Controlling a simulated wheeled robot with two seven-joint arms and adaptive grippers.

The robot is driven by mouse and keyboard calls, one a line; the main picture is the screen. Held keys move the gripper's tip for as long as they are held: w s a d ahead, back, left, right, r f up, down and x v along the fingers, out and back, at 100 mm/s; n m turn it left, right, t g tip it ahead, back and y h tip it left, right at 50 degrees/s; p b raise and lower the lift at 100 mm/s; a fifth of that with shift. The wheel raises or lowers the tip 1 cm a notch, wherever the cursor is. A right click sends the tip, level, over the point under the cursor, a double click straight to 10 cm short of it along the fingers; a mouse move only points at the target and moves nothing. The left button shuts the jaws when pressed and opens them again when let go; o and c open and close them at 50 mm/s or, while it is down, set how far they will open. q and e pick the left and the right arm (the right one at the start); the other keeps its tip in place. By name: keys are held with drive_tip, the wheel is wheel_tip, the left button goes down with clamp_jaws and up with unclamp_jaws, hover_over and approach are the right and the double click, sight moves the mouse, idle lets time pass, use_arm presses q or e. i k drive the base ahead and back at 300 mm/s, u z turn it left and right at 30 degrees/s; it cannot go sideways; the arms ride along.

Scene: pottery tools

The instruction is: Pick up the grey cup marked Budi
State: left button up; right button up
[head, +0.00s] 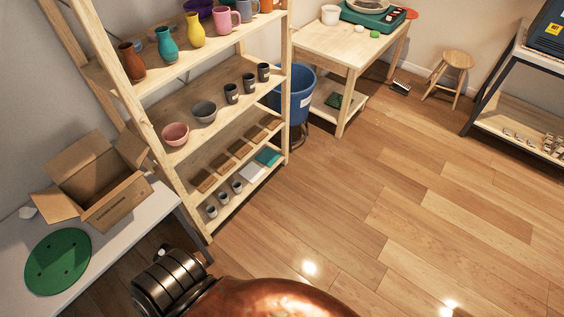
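Several dark grey cups stand in a row at the right of the wooden rack's second visible shelf: a front cup (231,94), a middle cup (249,83) and a back cup (263,72). They carry pale labels that are too small to read, so I cannot tell which is marked Budi. Smaller grey cups also stand on the lowest visible shelf, at the front (211,211), middle (223,198) and back (237,186); their markings are not readable either. Neither of my grippers is in view. My own copper and dark metal parts show at the bottom edge.
The wooden rack (190,195) also holds a pink bowl (175,134), a grey bowl (204,112) and coloured vases. A white table (130,232) with an open cardboard box (112,208) is at left. A blue bin (298,100) stands beside the rack.

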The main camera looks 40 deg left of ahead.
sight(223, 197)
drive_tip(key=z, duration=0.05)
drive_tip(key=i, duration=1.6)
drive_tip(key=u, duration=0.9)
drive_tip(key=i, duration=0.85)
drive_tip(key=u, duration=1.45)
drive_tip(key=i, duration=0.45)
drive_tip(key=u, duration=0.35)
